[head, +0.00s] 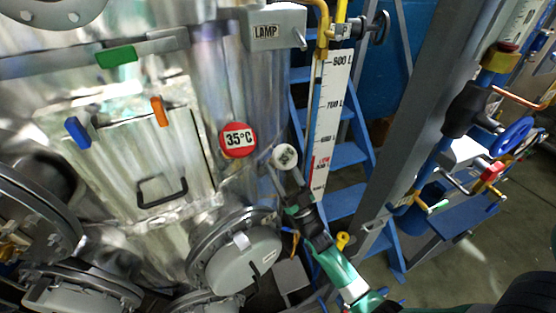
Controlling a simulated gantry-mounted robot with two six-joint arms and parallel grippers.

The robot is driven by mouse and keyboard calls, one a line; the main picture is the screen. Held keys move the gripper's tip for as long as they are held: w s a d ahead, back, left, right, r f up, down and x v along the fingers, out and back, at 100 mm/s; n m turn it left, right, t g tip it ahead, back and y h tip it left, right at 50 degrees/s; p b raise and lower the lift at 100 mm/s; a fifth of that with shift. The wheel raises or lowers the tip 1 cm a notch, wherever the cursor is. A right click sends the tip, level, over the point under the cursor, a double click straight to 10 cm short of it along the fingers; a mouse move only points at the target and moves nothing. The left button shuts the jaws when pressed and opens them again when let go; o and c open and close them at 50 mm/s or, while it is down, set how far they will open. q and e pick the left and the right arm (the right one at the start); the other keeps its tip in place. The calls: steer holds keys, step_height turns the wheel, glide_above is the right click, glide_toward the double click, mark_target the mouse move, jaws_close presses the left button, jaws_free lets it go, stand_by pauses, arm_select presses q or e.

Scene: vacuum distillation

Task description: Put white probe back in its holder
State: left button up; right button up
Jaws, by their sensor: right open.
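A small round white piece with a dark marking on its face, apparently the white probe (285,157), shows in front of the steel vessel, just right of the red 35°C dial (238,139). My right gripper (287,181) reaches up from the lower right, its fingers open just below the white piece. I cannot tell whether the fingers touch it or are around it. The probe's lower part is hidden or too small to make out, and I cannot pick out its holder. My left gripper is not in view.
The steel vessel (210,80) with a LAMP box (276,31) and a round grey flange (243,262) fills the left. A white level scale (328,115) stands close right of my gripper. Behind are blue steps (347,155) and a grey post (415,120). Floor is clear at right.

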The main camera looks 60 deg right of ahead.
mark_target(289, 162)
jaws_close()
stand_by(0.7)
steer(key=shift+r, duration=0.15)
stand_by(0.3)
steer(key=shift+s+a+r+p, duration=0.25)
steer(key=shift+s+r+p, duration=0.2)
steer(key=shift+r+p, duration=0.25)
steer(key=shift+s+a+r+p, duration=0.25)
steer(key=shift+s+r+p, duration=0.25)
steer(key=shift+p, duration=0.35)
steer(key=shift+s+a+r+p, duration=0.25)
steer(key=shift+s+r+p, duration=0.15)
steer(key=shift+r+p, duration=0.3)
steer(key=s+r+p, duration=0.1)
steer(key=s+a+r+p, duration=0.1)
steer(key=p, duration=0.1)
steer(key=r+p, duration=0.1)
steer(key=shift+s+a+r, duration=0.3)
steer(key=shift+s+r, duration=0.1)
steer(key=shift+s, duration=0.1)
